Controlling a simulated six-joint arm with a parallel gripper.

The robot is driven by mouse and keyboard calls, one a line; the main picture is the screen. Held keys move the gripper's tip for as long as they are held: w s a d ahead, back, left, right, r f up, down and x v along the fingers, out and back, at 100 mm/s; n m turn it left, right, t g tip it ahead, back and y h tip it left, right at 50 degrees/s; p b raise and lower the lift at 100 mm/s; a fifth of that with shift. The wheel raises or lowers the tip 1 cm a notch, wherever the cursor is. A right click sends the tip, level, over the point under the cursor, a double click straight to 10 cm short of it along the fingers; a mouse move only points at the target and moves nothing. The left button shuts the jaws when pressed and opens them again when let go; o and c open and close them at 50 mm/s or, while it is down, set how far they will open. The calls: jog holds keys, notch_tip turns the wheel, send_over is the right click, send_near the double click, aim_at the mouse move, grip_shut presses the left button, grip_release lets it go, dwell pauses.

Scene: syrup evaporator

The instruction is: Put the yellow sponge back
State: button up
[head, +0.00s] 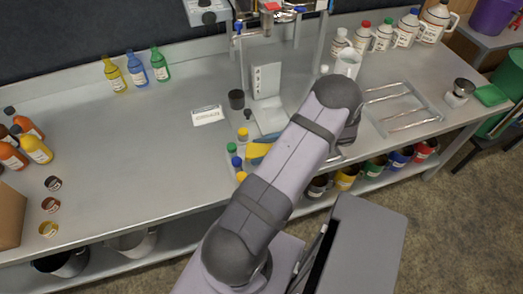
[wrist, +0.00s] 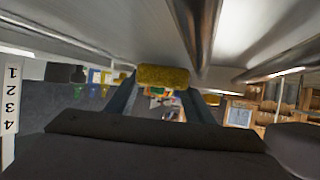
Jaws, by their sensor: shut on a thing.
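The yellow sponge (wrist: 163,76) is in the wrist view, between the tips of my two dark fingers. My gripper (wrist: 160,88) is shut on it, close to grey metal surfaces and tubes. In the head view my own arm hides the gripper and the sponge, in front of the evaporator stand (head: 267,80) on the bench. The sponge's place is not clear to me in these frames.
Capped bottles and a blue-yellow item (head: 257,150) stand left of my arm. A metal tray (head: 403,108) with rods lies right. A white label (head: 207,115) stands left of the evaporator. A numbered strip (wrist: 9,108) shows at the wrist view's left. The bench's left middle (head: 130,140) is clear.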

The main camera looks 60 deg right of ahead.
aim_at(267, 150)
jog(key=shift+a+f, duration=0.25)
jog(key=shift+f, duration=0.3)
jog(key=shift+a+f, duration=0.2)
jog(key=shift+f, duration=0.3)
jog(key=o, duration=1.2)
jog(key=v, duration=0.2)
jog(key=p+v, duration=0.1)
jog(key=v, duration=0.2)
jog(key=w+r+p+v, duration=0.1)
jog(key=v, duration=0.2)
jog(key=shift+s+d+r, duration=0.2)
jog(key=shift+s+d, duration=0.05)
jog(key=shift+d, duration=0.15)
jog(key=shift+s+r, duration=0.25)
jog(key=shift+r, duration=0.05)
jog(key=shift+d, duration=0.1)
